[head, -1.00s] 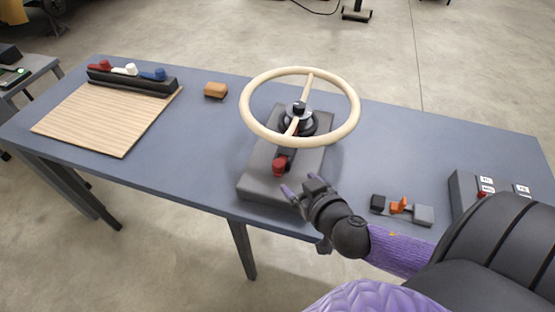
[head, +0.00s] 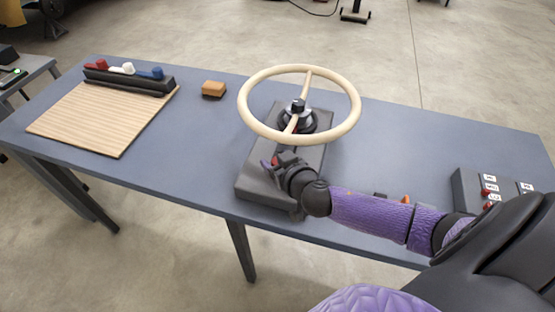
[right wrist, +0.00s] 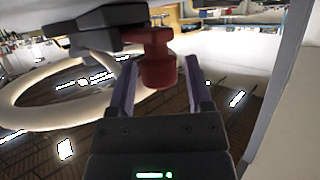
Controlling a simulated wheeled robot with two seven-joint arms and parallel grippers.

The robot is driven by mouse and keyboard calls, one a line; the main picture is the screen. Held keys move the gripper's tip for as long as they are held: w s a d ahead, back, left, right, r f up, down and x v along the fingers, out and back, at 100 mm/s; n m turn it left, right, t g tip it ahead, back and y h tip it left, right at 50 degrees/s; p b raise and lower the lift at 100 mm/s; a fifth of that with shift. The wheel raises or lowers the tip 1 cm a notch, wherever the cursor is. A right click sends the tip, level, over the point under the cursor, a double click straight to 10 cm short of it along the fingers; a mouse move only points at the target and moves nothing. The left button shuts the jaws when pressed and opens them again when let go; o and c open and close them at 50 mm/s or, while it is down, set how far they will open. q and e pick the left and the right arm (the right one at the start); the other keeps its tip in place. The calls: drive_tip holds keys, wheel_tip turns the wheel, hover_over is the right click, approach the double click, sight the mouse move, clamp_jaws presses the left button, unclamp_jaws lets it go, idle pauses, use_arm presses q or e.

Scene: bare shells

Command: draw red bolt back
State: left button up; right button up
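The red bolt knob (right wrist: 158,66) shows in the right wrist view, hanging from a dark bar, between the two purple fingers of my right gripper (right wrist: 162,88). The fingers stand apart, with a gap visible beside the knob, so the gripper looks open around it. In the head view my right gripper (head: 271,161) is at the front of the dark grey base (head: 262,188), under the steering wheel. There it hides most of the red knob. My left gripper is not in view.
A cream steering wheel (head: 349,125) rises above the base, close over my right gripper. My right forearm passes over a small device with an orange part (head: 406,199). A switch box (head: 467,187) stands at right. A wooden board (head: 95,125) and tan block (head: 214,89) are left.

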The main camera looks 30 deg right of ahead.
clamp_jaws()
idle(0.5)
